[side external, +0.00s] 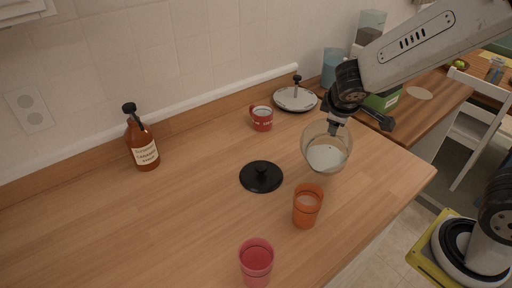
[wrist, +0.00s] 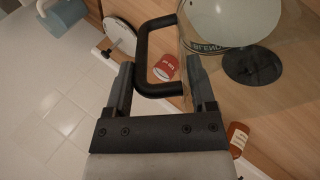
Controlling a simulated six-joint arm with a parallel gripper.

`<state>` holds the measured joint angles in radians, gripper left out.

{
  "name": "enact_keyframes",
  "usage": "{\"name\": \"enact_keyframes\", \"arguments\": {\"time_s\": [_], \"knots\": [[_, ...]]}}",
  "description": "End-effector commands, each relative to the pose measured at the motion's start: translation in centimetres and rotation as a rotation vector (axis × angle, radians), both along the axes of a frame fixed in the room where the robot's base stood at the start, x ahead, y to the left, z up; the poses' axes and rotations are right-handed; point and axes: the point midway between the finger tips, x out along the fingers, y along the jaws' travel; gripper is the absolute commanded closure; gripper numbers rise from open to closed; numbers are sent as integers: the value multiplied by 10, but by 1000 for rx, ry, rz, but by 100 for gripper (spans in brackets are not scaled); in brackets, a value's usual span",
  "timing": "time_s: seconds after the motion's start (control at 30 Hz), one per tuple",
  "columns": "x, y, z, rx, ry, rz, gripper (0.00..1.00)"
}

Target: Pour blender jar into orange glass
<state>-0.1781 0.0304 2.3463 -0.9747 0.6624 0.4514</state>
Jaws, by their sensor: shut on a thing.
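The clear blender jar (side external: 326,151) holds a whitish content and hangs above the counter, close to upright in the side view. Its black handle (wrist: 143,55) is between my gripper's fingers in the wrist view. My gripper (side external: 337,124) is shut on that handle; the gripper also shows in the wrist view (wrist: 160,92). The orange glass (side external: 307,206) stands upright on the counter, in front of the jar and a little to its left in the side view. The jar is apart from the glass. I cannot see into the glass clearly.
A black lid (side external: 261,177) lies left of the jar. A pink glass (side external: 256,262) stands near the front. The left counter is clear.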

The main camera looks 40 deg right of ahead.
Motion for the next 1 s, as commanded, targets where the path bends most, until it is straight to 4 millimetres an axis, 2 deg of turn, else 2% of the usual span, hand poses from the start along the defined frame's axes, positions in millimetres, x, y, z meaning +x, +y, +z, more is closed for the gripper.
{"name": "enact_keyframes", "arguments": {"time_s": [1.0], "knots": [[18, -33, -7, 213, 101, 0, 100]]}}
